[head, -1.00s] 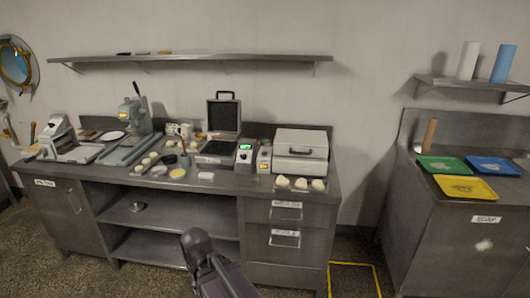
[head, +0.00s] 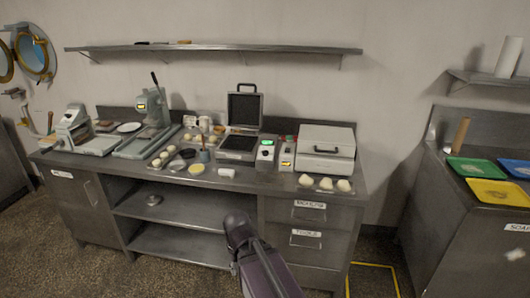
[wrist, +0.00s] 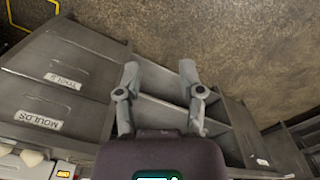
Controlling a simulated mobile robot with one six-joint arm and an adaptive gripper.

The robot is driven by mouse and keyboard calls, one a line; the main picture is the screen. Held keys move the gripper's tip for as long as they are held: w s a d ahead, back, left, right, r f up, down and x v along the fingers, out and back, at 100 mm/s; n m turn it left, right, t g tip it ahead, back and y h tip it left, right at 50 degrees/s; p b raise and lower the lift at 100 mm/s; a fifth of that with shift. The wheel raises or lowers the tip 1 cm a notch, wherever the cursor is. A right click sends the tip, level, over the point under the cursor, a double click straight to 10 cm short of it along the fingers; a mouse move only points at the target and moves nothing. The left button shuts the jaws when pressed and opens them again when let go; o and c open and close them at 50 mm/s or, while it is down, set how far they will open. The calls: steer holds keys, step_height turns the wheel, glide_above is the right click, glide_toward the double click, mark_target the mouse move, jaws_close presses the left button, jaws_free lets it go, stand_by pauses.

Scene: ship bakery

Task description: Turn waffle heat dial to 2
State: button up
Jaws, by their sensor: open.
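On the counter in the head view, an open waffle iron (head: 238,147) has its lid raised. A small control box (head: 265,153) with a lit green display stands just right of it, with a dark spot on its front that may be a dial. A second control box (head: 287,155) with a small orange light stands beside a closed press (head: 325,150). Dial markings are too small to read. In the wrist view my gripper (wrist: 159,76) is open and empty, its two fingers apart, pointing toward the cabinet front and floor, away from the control boxes.
The steel counter (head: 230,183) holds several dough balls, a yellow disc (head: 197,169) and a white block (head: 227,172) near its front edge. A wall shelf (head: 220,48) runs above. Floor before the counter is free.

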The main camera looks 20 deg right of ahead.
steer(key=n+t+p, duration=0.8)
steer(key=n+p, duration=0.3)
steer(key=n, duration=0.2)
glide_toward(265, 152)
steer(key=v, duration=0.4)
steer(key=shift+d+r, duration=0.25)
steer(key=shift+f, duration=0.15)
steer(key=b+x, duration=1)
steer(key=x, duration=0.3)
steer(key=shift+w+a+f+b, duration=0.15)
steer(key=shift+w+b, duration=0.1)
steer(key=shift+b, duration=0.1)
